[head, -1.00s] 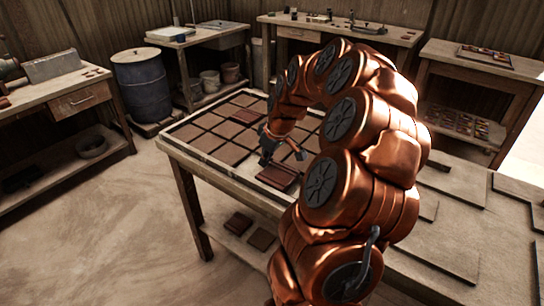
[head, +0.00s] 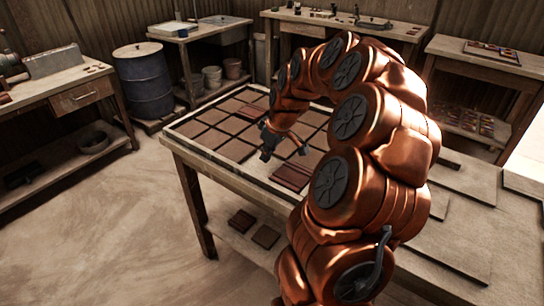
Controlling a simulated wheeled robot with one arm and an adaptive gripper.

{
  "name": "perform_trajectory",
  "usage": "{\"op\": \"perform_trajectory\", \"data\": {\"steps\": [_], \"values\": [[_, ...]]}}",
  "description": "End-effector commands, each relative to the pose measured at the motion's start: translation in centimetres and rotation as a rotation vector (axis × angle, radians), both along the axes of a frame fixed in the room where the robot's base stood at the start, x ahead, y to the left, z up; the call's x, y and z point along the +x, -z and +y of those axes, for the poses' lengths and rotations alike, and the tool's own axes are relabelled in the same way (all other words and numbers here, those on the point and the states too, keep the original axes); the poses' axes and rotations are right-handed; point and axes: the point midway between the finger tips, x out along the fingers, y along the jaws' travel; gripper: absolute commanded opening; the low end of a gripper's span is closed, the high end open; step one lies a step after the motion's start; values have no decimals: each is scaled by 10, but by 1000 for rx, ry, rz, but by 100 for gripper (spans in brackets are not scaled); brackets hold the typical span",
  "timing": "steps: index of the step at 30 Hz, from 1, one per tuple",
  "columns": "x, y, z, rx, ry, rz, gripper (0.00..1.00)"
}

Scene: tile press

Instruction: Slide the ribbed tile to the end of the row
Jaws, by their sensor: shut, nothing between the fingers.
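The ribbed tile (head: 292,176) looks reddish, with fine lines across its top. It lies near the front edge of the tile table, at the near right end of the visible grid of flat brown tiles (head: 213,138). My gripper (head: 268,154) is low over the table, just behind and left of the ribbed tile. It is shut and holds nothing. I cannot tell whether it touches a tile. My arm hides the right part of the grid.
The table rim (head: 222,163) is pale wood. Loose tiles (head: 265,237) sit on the lower shelf. A blue drum (head: 143,82) and side benches stand behind, with open floor at left.

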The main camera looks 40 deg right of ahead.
Motion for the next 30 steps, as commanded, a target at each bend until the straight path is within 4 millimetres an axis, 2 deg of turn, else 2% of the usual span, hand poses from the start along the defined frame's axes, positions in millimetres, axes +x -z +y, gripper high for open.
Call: {"op": "perform_trajectory", "data": {"steps": [3,15,21,30], "values": [[-6,-23,-2,-3,1,-8,0],[-25,-83,-3,-3,-7,-8,0],[-30,-94,-4,0,-8,-2,0],[-31,-95,-4,0,-6,-2,0]]}}
